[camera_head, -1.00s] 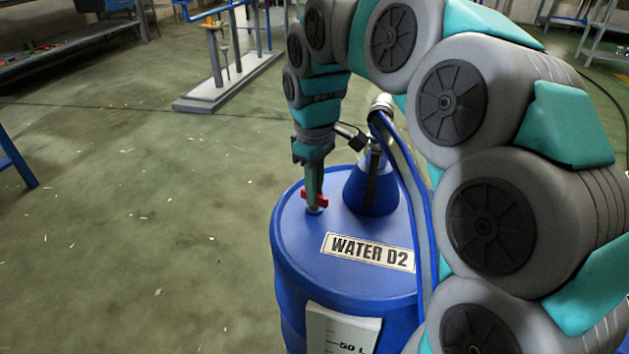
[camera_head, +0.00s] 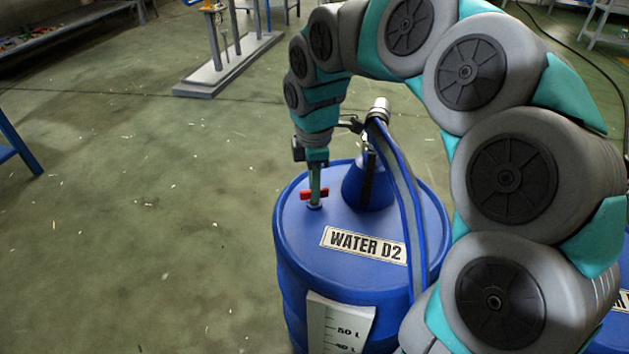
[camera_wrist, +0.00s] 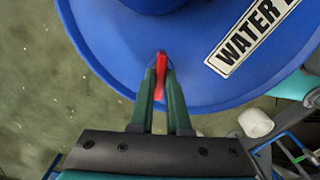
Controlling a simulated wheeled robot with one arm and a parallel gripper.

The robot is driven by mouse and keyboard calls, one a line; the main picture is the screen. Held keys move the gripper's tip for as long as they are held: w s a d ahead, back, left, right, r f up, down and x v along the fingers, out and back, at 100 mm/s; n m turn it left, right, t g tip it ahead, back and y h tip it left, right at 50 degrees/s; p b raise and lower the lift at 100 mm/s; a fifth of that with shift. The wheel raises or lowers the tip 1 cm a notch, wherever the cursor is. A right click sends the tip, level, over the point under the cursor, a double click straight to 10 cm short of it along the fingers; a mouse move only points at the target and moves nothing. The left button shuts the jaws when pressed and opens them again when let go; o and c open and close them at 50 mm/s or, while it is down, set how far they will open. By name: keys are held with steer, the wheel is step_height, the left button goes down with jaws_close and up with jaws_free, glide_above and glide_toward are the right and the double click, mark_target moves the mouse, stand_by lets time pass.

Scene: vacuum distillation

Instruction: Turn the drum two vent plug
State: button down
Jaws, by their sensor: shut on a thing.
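The blue drum (camera_head: 290,238) labelled "WATER D2" (camera_head: 364,245) stands upright in front of me. Its red vent plug handle (camera_head: 307,194) sits on the left part of the drum top. In the wrist view the red handle (camera_wrist: 160,70) stands between the two green fingertips. My gripper (camera_head: 316,188) points down from above and is shut on the handle; the wrist view also shows my gripper (camera_wrist: 160,82). The fingers hide part of the handle and most of the plug's base.
A blue cone-shaped fitting (camera_head: 368,187) with hoses (camera_head: 402,190) rises from the drum top, right of the plug. Part of another blue drum (camera_head: 612,330) shows at lower right. The floor (camera_head: 140,220) to the left is open. A grey stand base (camera_head: 228,66) is farther back.

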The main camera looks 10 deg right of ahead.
steer(key=shift+n, duration=0.3)
steer(key=c, duration=0.9)
jaws_free()
steer(key=shift+r, duration=3.9)
